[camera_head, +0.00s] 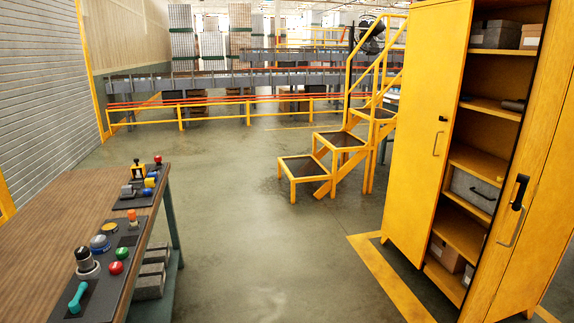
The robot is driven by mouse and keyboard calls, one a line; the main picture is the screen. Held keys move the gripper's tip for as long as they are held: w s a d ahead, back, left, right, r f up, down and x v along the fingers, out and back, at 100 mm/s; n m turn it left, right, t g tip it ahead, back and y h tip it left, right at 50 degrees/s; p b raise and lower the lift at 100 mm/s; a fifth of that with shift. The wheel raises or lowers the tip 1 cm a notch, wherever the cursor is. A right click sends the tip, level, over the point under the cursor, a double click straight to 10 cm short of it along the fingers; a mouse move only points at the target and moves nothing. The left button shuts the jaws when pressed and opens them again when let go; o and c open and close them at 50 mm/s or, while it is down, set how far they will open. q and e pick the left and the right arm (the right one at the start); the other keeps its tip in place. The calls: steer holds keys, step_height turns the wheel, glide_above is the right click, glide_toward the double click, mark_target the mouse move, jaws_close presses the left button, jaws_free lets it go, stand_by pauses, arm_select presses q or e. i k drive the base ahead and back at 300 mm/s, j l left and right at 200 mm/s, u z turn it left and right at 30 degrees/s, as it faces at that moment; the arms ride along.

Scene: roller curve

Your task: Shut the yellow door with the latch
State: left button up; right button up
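A tall yellow cabinet stands at the right, with shelves showing between two yellow doors. The left door (415,90) is a flat panel with a slim handle (436,143) and a small black fitting (443,118). The right door (548,190) stands open, its near edge apart from the left door. It carries a black latch (519,191) and a slim handle (511,232) below it. The right door is cut off by the picture edge. Neither of my grippers is in view.
A wooden workbench (60,215) with buttons and levers fills the lower left. Yellow steps (335,143) stand left of the cabinet. Boxes (475,190) sit on the cabinet shelves. Yellow floor tape (385,275) edges the cabinet. The grey floor (240,220) between bench and cabinet is clear.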

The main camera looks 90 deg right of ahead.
mark_target(554, 59)
steer(key=z, duration=4.25)
